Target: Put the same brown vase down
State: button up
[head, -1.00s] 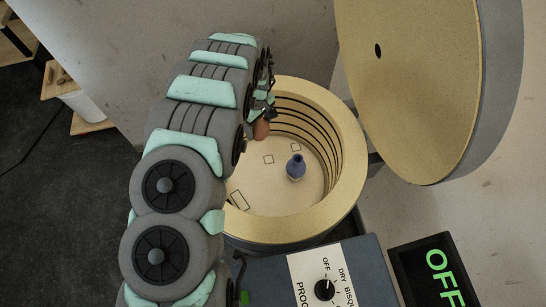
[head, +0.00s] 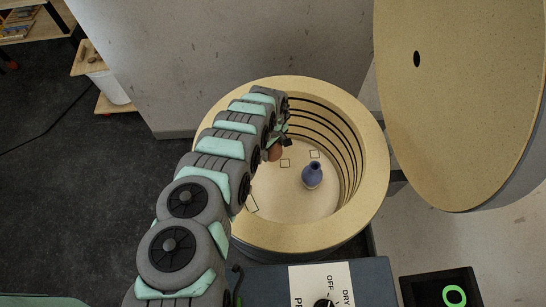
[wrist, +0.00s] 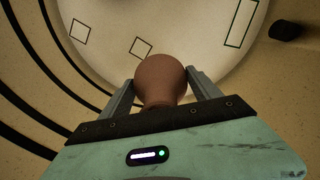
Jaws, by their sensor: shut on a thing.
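The brown vase (wrist: 162,80) is held between the two fingers of my gripper (wrist: 160,88), which is shut on it. In the head view the vase (head: 275,153) shows as a small brown shape beside my arm, over the left part of the round kiln's inside. My gripper (head: 284,142) is partly hidden by my arm there. The kiln (head: 372,190) is open, with a pale floor marked with small dark outlined squares. In the wrist view the floor (wrist: 190,30) lies beyond the vase; whether the vase touches it I cannot tell.
A blue-purple vase (head: 312,176) stands on the kiln floor, right of the brown one. The kiln's ribbed wall and thick rim surround the floor. The raised lid (head: 460,100) is at the right. A control box (head: 370,275) with a dial stands in front.

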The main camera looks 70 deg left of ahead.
aim_at(273, 152)
notch_tip(273, 152, down, 3)
jog(key=shift+r+b, duration=0.2)
jog(key=shift+b, duration=0.3)
jog(key=shift+f, duration=0.2)
notch_tip(273, 152, down, 4)
jog(key=b, duration=0.3)
jog(key=shift+d+r, duration=0.1)
jog(key=shift+r, duration=0.35)
jog(key=shift+f, duration=0.15)
jog(key=o, duration=1.8)
jog(key=shift+o, duration=0.2)
